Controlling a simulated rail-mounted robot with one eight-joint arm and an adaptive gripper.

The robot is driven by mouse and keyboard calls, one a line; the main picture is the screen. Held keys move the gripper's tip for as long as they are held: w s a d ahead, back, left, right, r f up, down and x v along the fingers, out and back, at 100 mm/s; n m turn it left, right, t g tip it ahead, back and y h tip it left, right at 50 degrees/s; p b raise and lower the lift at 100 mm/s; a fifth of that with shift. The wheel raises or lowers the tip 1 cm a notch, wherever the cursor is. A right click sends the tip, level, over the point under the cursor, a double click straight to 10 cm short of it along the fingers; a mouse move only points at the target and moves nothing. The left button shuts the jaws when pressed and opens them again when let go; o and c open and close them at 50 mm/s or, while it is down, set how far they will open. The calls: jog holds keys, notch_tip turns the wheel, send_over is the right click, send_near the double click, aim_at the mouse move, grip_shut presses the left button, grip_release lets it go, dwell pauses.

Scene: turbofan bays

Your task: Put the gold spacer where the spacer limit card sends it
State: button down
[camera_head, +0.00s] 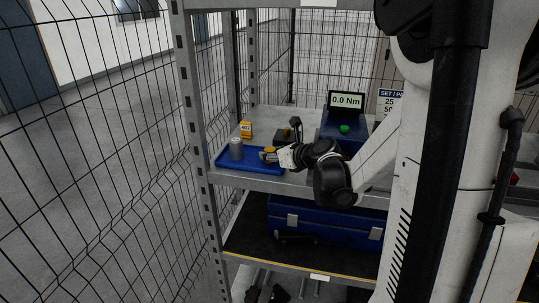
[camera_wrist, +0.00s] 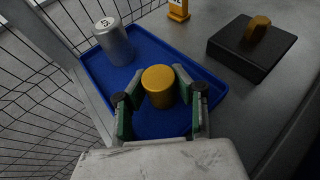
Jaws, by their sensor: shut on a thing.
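The gold spacer (camera_wrist: 159,86), a short cylinder, sits between the fingers of my gripper (camera_wrist: 160,92) in the wrist view. My gripper is shut on it, over the right part of the blue tray (camera_wrist: 103,88). Whether the spacer touches the tray floor I cannot tell. In the head view my gripper (camera_head: 271,153) is at the tray's right end, with the spacer small there. A white card (camera_head: 389,97) reading "SET", "25" and "50" is partly hidden behind my arm; I cannot tell whether it is the spacer limit card.
A silver cylinder (camera_wrist: 114,43) with a marked white top stands in the tray's left part. A yellow stand (camera_head: 246,130) reads "402". A dark block (camera_wrist: 240,52) with a gold peg stands right of the tray. A display (camera_head: 346,101) reads "0.0 Nm". Shelf posts and wire mesh border the left.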

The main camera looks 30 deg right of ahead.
jog(key=shift+f, duration=0.1)
jog(key=c, duration=1.4)
grip_release()
jog(key=shift+c, duration=0.2)
jog(key=shift+r, duration=0.2)
jog(key=p+v, duration=0.1)
jog(key=v, duration=1.1)
jog(key=shift+f+p, duration=0.15)
jog(key=shift+p, duration=0.15)
